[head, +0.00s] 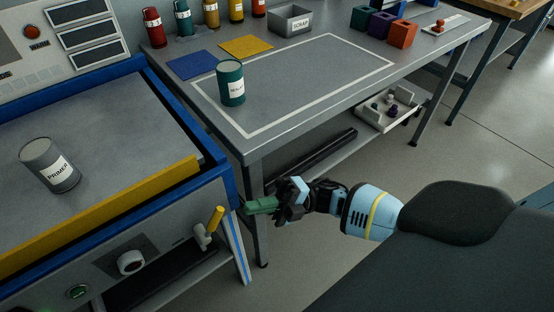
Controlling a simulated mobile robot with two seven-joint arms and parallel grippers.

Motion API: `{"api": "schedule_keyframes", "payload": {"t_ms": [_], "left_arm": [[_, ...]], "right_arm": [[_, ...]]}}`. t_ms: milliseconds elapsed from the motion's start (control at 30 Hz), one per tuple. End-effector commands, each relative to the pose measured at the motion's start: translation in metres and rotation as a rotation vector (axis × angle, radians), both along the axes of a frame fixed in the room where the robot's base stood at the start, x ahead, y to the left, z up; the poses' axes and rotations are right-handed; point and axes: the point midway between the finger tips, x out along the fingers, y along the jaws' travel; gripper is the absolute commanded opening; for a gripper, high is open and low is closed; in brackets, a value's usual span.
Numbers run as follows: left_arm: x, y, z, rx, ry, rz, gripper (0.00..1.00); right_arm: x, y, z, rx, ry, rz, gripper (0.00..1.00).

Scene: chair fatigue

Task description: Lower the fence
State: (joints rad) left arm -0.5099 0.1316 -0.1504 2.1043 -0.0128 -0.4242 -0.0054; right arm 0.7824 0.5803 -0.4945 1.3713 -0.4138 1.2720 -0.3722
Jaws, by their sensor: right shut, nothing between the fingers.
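A long yellow bar (100,218), which looks like the fence, stands along the front edge of the blue-framed machine bed (115,125) at the left. A lever with a yellow handle (216,219) sticks up from the machine's front panel, near its right corner. My right gripper (250,206) has green fingers and is shut and empty. In the picture it is just right of the lever and by the machine's right corner, apart from the yellow handle. My left gripper is out of view.
A grey primer can (50,165) stands tilted in the picture on the machine bed. A knob (131,262) and a green button (78,292) are on the front panel. A workbench (300,120) with a teal can (231,84) and several bottles stands behind.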

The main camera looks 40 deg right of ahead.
Motion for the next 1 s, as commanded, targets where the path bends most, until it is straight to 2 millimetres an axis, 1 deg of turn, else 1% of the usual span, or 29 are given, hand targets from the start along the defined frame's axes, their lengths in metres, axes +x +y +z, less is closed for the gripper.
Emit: {"api": "schedule_keyframes", "payload": {"t_ms": [33, 100, 200, 300, 467, 800, 1000], "left_arm": [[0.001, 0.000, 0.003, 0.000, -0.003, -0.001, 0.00], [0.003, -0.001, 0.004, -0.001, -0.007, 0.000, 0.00], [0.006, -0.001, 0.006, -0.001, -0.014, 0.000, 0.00], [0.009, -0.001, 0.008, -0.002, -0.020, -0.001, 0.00], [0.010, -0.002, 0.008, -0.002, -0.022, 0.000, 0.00], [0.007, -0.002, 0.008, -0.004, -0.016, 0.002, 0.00], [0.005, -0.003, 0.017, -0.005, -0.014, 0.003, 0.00]], "right_arm": [[0.001, 0.008, 0.006, 0.003, -0.003, 0.002, 0.00], [0.003, 0.017, 0.010, 0.003, -0.002, 0.001, 0.00], [0.005, 0.028, 0.013, 0.002, -0.001, 0.002, 0.00], [0.006, 0.035, 0.016, 0.001, -0.001, 0.001, 0.00], [0.007, 0.039, 0.017, 0.000, 0.000, 0.000, 0.00], [0.007, 0.039, 0.017, -0.002, 0.000, 0.000, 0.00], [0.007, 0.041, 0.023, -0.043, -0.004, 0.000, 0.00]]}}
